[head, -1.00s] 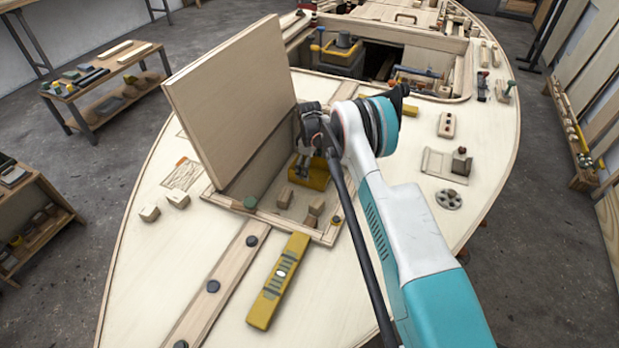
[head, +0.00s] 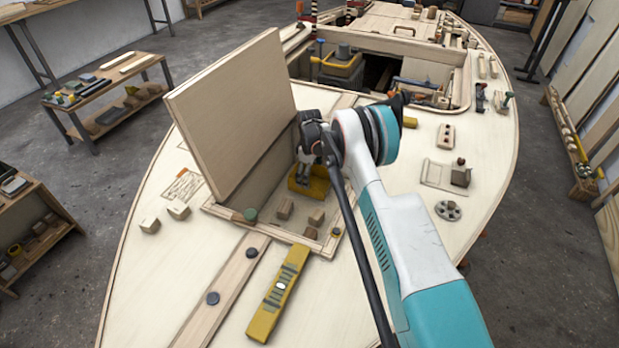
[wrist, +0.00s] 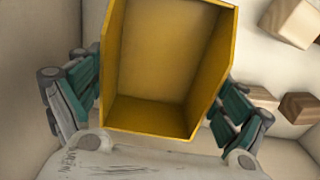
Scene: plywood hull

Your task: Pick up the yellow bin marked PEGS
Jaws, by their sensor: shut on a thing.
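The yellow bin (head: 308,188) is at the open hatch in the deck, beside the raised wooden lid (head: 235,115). My gripper (head: 305,170) reaches down to it from above. In the wrist view the yellow bin (wrist: 165,60) is open-topped and looks empty. My gripper (wrist: 165,95) is shut on it, with a green-padded finger against each side wall. The PEGS marking is not visible in either view. I cannot tell from these views whether the bin is clear of the hatch floor.
Small wooden blocks (head: 285,208) lie in the hatch near the bin; blocks also show in the wrist view (wrist: 290,22). A yellow level (head: 278,302) lies on the deck in front. The raised lid stands close on the left. A larger opening (head: 385,68) is behind.

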